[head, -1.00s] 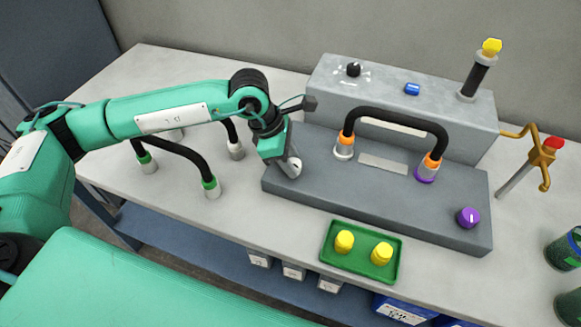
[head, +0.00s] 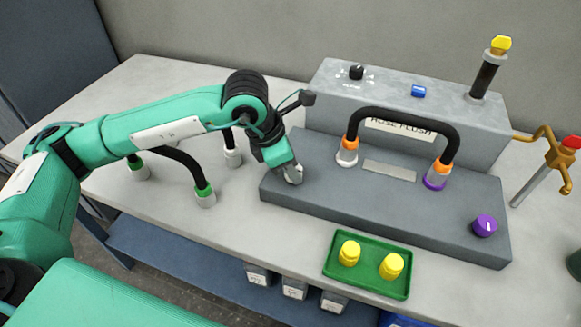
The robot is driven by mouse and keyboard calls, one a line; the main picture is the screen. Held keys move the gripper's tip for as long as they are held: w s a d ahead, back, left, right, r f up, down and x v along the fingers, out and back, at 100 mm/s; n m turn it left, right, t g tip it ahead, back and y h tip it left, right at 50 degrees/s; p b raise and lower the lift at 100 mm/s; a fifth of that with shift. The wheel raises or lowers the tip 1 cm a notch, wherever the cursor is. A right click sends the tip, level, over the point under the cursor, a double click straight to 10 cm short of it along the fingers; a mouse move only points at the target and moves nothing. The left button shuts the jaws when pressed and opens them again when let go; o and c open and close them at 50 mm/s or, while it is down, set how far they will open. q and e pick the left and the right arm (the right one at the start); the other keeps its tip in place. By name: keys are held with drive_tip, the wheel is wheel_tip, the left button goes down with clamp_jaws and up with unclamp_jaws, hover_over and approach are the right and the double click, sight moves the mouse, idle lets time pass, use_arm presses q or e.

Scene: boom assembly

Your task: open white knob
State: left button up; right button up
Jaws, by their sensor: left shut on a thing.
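My left gripper (head: 292,176) is at the left end of the grey fixture base (head: 330,196), pointing down. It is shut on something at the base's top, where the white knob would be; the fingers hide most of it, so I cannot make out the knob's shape. A purple knob (head: 484,226) with a light mark sits at the right end of the same base. A black hose (head: 405,117) arches between a white-ringed port (head: 347,151) and a purple-ringed port (head: 436,175), with orange collars. My right gripper is not in view.
A green tray (head: 366,285) with two yellow caps (head: 349,253) lies in front of the base. Black hoses with green collars (head: 204,193) lie left of my gripper. A grey box (head: 330,88) with a black dial (head: 356,72) and blue switch (head: 418,91) stands behind. A brass valve (head: 558,155) is at right.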

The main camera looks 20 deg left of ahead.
use_arm(q)
drive_tip(key=shift+r, duration=0.1)
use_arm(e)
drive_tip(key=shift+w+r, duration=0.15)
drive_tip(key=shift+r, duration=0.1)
use_arm(q)
drive_tip(key=o, duration=1)
drive_tip(key=v, duration=1.3)
drive_tip(key=shift+r+b, duration=0.35)
drive_tip(key=shift+b, duration=0.05)
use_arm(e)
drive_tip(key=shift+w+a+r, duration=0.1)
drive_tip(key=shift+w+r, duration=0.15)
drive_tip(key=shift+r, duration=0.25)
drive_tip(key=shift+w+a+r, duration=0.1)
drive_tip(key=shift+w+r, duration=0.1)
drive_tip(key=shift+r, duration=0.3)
use_arm(q)
drive_tip(key=shift+a, duration=0.1)
